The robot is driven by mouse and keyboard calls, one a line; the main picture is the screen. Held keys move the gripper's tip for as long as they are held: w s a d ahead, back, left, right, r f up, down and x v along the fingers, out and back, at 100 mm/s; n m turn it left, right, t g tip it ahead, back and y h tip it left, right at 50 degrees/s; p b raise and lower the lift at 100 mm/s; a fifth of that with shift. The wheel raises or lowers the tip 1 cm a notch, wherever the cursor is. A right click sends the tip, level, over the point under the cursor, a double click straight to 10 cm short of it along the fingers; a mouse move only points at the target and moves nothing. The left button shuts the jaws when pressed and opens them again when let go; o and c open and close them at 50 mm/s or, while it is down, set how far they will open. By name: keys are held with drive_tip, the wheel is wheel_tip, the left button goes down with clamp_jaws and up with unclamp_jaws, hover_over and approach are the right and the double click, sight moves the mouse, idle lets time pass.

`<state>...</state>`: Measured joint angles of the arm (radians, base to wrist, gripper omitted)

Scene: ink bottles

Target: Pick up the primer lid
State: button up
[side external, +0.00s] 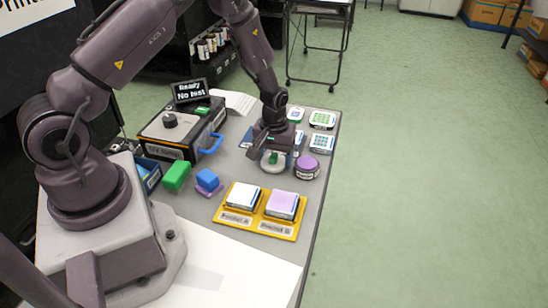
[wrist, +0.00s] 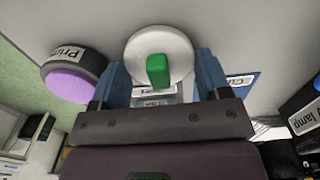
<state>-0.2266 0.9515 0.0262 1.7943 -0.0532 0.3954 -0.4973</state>
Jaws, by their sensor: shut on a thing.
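A round white lid with a green knob (side external: 272,163) is under my gripper (side external: 270,150) in the side view, near the table's right edge. I take it as the primer lid; no label on it is readable. In the wrist view the same lid (wrist: 140,47) sits between the two blue fingers of my gripper (wrist: 160,65), knob toward the camera. My gripper is shut on it, though the contact points are not clear. The dark, purple-topped jar (side external: 306,167) stands just right of the lid; in the wrist view this jar (wrist: 75,72) has a label starting "Pri".
A yellow tray (side external: 262,225) with two labelled pads lies in front. Green (side external: 176,176) and blue (side external: 208,179) blocks lie left of it.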

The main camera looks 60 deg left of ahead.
drive_tip(key=shift+r, duration=0.35)
wheel_tip(320, 180, up, 3)
drive_tip(key=shift+f, duration=0.2)
drive_tip(key=s+d+r, duration=0.4)
drive_tip(key=s+r, duration=0.5)
drive_tip(key=s, duration=0.5)
approach(274, 154)
drive_tip(key=s+d+f, duration=0.2)
drive_tip(key=d, duration=0.3)
drive_tip(key=w, duration=0.5)
drive_tip(key=w+d+r, duration=0.1)
drive_tip(key=w, duration=0.1)
drive_tip(key=shift+w+d, duration=0.1)
drive_tip(key=shift+w, duration=0.3)
drive_tip(key=shift+w+r, duration=0.25)
drive_tip(key=shift+s+f, duration=0.15)
drive_tip(key=shift+f, duration=3.05)
